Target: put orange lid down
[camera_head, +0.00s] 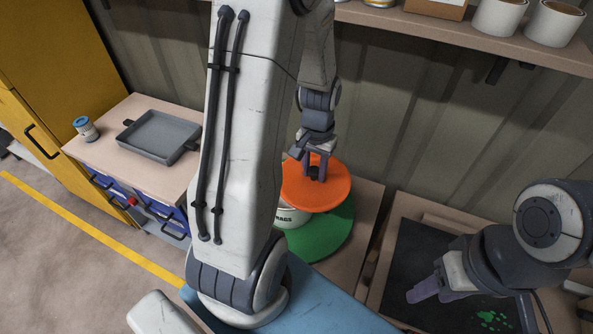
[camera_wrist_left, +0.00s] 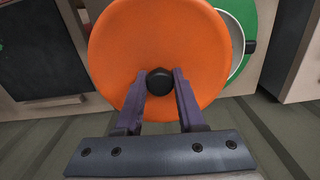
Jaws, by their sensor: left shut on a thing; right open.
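The orange lid (camera_head: 331,191) is a round disc with a dark knob at its centre. My left gripper (camera_head: 318,176) is shut on the lid's knob; in the left wrist view the lid (camera_wrist_left: 135,45) fills the upper middle, with the dark knob (camera_wrist_left: 160,82) between the purple fingers. The lid is over a white tub (camera_head: 290,217) marked "RAGS" and a green disc (camera_head: 322,236). I cannot tell whether the lid touches the tub. My right gripper (camera_head: 441,291) is open and empty at the right, over a dark surface.
A grey tray (camera_head: 160,133) and a small blue-topped can (camera_head: 85,128) stand on a cabinet at the left. A dark mat (camera_head: 430,252) with green marks lies at the right. A shelf (camera_head: 420,25) with white pots runs along the back wall. My left arm hides the middle.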

